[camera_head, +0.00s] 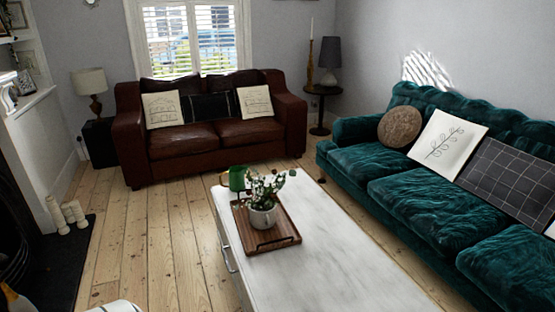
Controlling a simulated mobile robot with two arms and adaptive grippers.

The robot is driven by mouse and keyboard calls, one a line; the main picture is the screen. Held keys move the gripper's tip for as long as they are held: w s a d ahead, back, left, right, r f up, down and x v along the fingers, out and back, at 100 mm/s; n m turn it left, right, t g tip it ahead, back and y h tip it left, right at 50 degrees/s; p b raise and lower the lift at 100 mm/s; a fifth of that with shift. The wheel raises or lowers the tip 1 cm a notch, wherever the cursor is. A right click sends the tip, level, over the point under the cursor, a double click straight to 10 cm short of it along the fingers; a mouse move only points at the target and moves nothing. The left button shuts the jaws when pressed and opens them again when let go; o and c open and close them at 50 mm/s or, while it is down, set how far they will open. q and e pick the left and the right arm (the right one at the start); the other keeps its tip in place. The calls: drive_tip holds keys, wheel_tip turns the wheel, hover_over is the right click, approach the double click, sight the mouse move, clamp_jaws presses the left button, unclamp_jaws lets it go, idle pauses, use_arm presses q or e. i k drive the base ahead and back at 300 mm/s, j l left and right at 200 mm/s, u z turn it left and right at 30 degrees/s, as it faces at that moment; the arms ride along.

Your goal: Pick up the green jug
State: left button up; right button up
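The green jug (237,179) stands upright near the far left end of a long white table (330,265). Its handle appears to point left. A potted plant (263,215) in a pale pot stands nearer to me and slightly right, and its leaves come close to the jug's right side in the picture. The plant is on a brown wooden tray (285,235). The jug's base is partly hard to make out behind the tray's far edge. Neither of my grippers is in view.
A green velvet sofa (410,190) runs along the table's right side, with a narrow gap. A brown leather sofa (185,138) stands behind. Bare floorboards (150,230) lie open left of the table. White candles (68,215) stand by the hearth at left.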

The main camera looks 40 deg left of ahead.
sight(232, 179)
drive_tip(key=u, duration=1.75)
